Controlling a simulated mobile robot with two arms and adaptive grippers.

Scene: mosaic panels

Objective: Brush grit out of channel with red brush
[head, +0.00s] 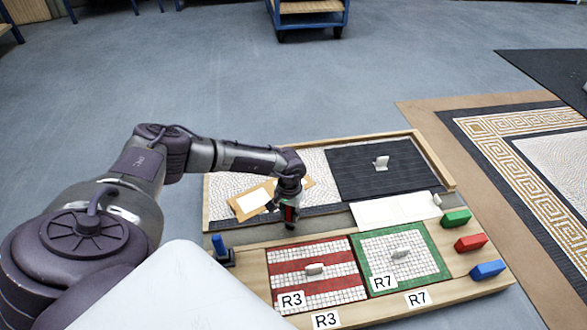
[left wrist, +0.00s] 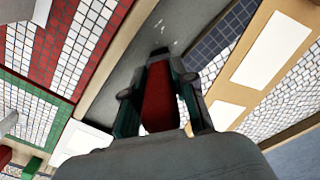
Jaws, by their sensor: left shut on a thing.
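My left gripper (head: 290,218) is shut on the red brush (left wrist: 160,98), whose red body shows between the fingers in the left wrist view. The gripper (left wrist: 160,75) points down at the grey channel (left wrist: 133,72). In the head view the channel (head: 335,221) runs between the upper panels and the wooden ledge. A few pale specks of grit (left wrist: 172,30) lie in the channel just beyond the brush tip. I cannot tell whether the brush touches the channel floor. My right gripper is not in view.
A red-striped panel (head: 315,285) and a green-bordered panel (head: 425,240) lie in front, both with white handles. Green (head: 456,218), red (head: 470,242) and blue (head: 487,269) blocks stand at right. A blue item (head: 219,245) stands at left. A dark panel (head: 350,178) lies behind.

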